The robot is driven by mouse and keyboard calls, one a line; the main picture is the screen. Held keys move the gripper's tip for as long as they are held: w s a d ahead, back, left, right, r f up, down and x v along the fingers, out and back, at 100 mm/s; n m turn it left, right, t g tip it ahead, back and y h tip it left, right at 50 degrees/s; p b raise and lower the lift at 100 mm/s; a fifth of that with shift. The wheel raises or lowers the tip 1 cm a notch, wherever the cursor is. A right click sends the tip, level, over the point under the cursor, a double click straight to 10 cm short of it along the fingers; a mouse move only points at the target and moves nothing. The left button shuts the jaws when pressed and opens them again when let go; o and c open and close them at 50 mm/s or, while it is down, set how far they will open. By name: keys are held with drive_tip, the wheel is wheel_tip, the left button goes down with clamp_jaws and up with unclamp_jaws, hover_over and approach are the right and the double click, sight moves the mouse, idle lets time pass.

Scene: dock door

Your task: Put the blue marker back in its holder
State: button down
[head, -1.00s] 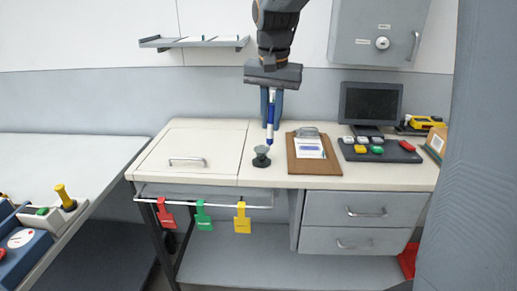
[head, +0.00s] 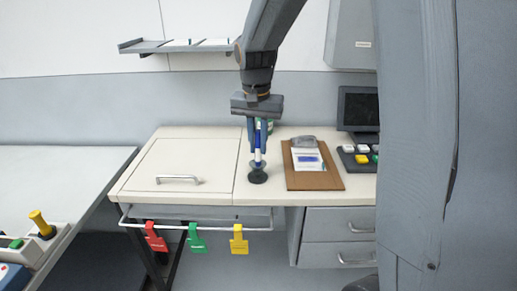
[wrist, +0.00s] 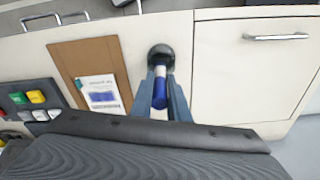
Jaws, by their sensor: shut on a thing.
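The blue marker (wrist: 160,92) is between the fingers of my gripper (head: 257,139), which is shut on it. In the head view the marker (head: 258,156) is upright, with its white lower part directly above the dark round holder (head: 258,175). In the wrist view the holder (wrist: 161,55) is just beyond the marker's far end. The marker's lower end meets the holder's top in the picture; I cannot tell how deep it sits. The fingers hide part of the marker's upper body.
A clipboard (head: 330,178) lies right of the holder, with bare desk between them. A hatch with a handle (head: 178,180) is to the left. Red, green and yellow tags (head: 239,240) hang from the front rail. A dark monitor (head: 358,110) stands at the back right.

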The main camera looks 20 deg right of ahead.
wheel_tip(320, 180, down, 2)
drive_tip(key=shift+f, duration=0.15)
drive_tip(key=c, duration=1.7)
unclamp_jaws()
drive_tip(key=r+b, duration=0.1)
drive_tip(key=r, duration=0.3)
drive_tip(key=r+b, duration=0.1)
drive_tip(key=r, duration=0.3)
drive_tip(key=s+r+b, duration=0.1)
drive_tip(key=r, duration=0.3)
drive_tip(key=shift+a, duration=0.3)
drive_tip(key=s+f+n, duration=0.2)
drive_tip(key=s+f, duration=0.3)
drive_tip(key=f, duration=0.1)
drive_tip(key=s+f+n, duration=0.2)
drive_tip(key=s+f, duration=0.4)
drive_tip(key=f, duration=0.1)
drive_tip(key=s+f+n, duration=0.2)
drive_tip(key=s+f, duration=0.3)
drive_tip(key=f, duration=0.1)
drive_tip(key=shift+s+d+f+y, duration=0.2)
drive_tip(key=shift+d+f+y, duration=0.1)
drive_tip(key=shift+f, duration=0.05)
